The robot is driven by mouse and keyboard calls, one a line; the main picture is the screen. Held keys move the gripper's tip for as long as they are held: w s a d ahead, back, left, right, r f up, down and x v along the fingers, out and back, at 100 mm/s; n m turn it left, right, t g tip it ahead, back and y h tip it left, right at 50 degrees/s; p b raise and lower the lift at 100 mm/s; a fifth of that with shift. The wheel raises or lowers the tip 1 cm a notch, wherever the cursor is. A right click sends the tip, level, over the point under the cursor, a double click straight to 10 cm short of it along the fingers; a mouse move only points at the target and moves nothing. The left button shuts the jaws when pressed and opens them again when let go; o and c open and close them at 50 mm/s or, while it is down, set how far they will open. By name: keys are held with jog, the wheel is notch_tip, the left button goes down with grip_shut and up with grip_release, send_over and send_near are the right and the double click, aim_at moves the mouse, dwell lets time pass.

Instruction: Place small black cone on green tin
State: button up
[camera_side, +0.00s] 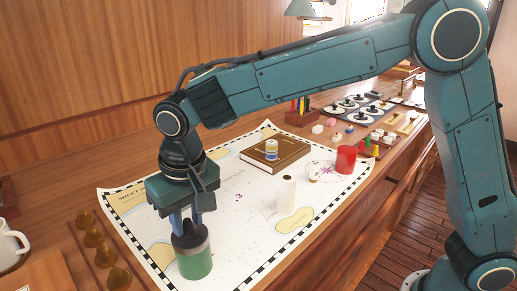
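The cone's tip is partly hidden by the fingers.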

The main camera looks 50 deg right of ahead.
jog(key=shift+o, duration=0.9)
jog(key=shift+r, duration=0.1)
notch_tip(320, 180, up, 12)
jog(key=s, duration=0.2)
jog(key=shift+w, duration=0.1)
dwell(0.3)
